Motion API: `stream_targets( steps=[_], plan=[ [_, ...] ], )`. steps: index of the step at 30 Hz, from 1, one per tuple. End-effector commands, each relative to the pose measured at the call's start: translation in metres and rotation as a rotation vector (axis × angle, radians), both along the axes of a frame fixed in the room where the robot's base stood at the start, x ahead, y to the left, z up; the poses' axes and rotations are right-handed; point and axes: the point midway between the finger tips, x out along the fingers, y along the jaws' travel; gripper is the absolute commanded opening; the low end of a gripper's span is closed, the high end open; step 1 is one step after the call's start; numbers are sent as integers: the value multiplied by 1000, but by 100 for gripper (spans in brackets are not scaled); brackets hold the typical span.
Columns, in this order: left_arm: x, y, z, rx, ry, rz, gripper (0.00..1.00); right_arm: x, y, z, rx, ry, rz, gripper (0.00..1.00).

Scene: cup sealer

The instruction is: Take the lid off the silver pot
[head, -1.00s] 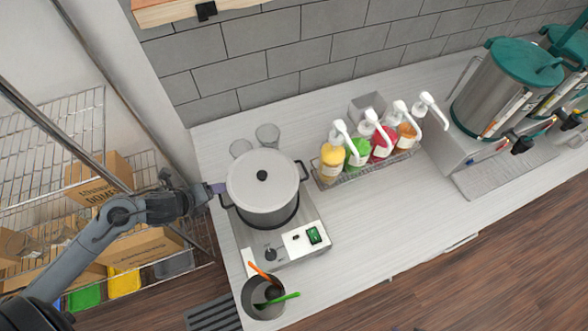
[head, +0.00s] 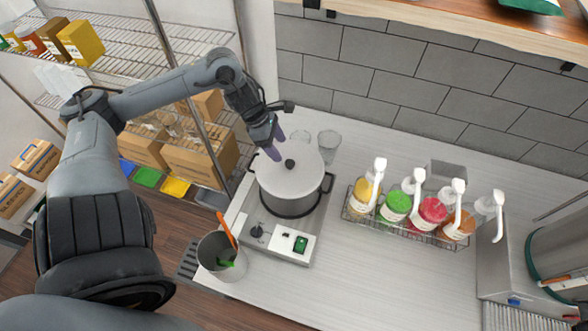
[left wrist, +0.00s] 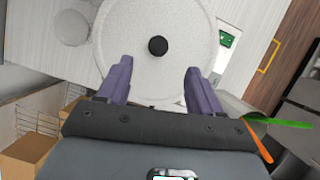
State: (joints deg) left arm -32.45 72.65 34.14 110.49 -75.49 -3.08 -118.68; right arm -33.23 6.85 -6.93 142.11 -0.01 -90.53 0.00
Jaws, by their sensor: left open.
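The silver pot (head: 289,206) stands on a hot plate (head: 268,238) on the counter. Its light grey lid (head: 302,178) sits on top, with a round black knob (head: 290,163) at the centre. My left gripper (head: 276,150) is open and empty above the lid's far left edge. In the left wrist view the lid (left wrist: 128,32) fills the upper middle, and its knob (left wrist: 158,46) lies beyond and between the two purple fingertips (left wrist: 158,75), not touching them. The pot's wall is mostly hidden there. My right gripper is in neither view.
Two clear cups (head: 328,145) stand behind the pot. A metal container (head: 220,256) with orange and green utensils is in front left. A rack of pump bottles (head: 400,222) stands to the right. Front counter (head: 370,270) is clear.

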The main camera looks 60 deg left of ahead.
Motion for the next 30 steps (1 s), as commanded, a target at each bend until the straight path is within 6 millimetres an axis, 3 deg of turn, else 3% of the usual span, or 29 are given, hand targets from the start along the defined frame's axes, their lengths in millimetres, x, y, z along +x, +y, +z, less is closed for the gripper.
stream_targets(
  steps=[6,19,30],
  plan=[
    [8,-6,-23,1,0,1,65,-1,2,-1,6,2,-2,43],
    [15,-10,-43,2,1,3,65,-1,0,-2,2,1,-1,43],
    [26,-17,-77,3,-1,2,65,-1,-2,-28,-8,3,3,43]
  ],
)
